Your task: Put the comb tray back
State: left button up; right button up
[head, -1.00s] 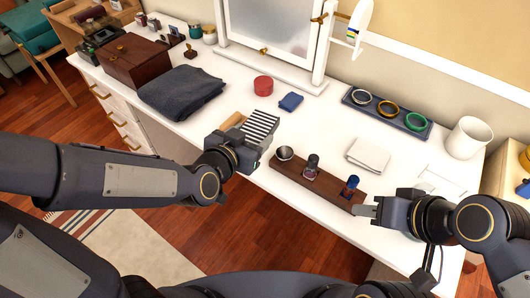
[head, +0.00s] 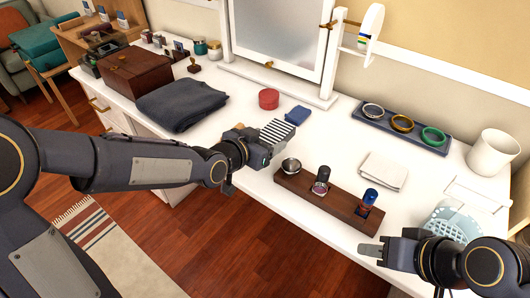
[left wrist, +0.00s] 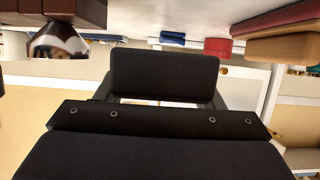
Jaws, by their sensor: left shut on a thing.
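A black-and-white striped piece (head: 277,130), which looks like the comb tray, is at the tip of my left gripper (head: 266,146), above the white dressing table (head: 228,88). The gripper is shut on it, and its fingers are mostly hidden in the head view. In the left wrist view a dark panel (left wrist: 165,75) fills the middle; I cannot tell whether it is the held piece or part of the gripper. My right gripper (head: 371,252) is at the table's front edge, by the right end of the wooden rack, and seems empty.
The wooden rack (head: 337,200) holds a silver bowl and two bottles. A red round box (head: 268,98), blue cloth (head: 298,115), bangle tray (head: 400,125), white folded cloth (head: 383,171), mug (head: 493,152) and light-blue basket (head: 450,224) stand around. The dark folded garment (head: 181,104) lies left.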

pick_arm(q)
jog(key=shift+w+f, duration=0.35)
jog(key=shift+f, duration=0.05)
jog(key=shift+w+f+b, duration=0.15)
jog(key=shift+f+b, duration=0.25)
jog(key=shift+f, duration=1.3)
jog(key=shift+f, duration=0.15)
jog(key=o, duration=0.9)
jog(key=shift+o, duration=0.2)
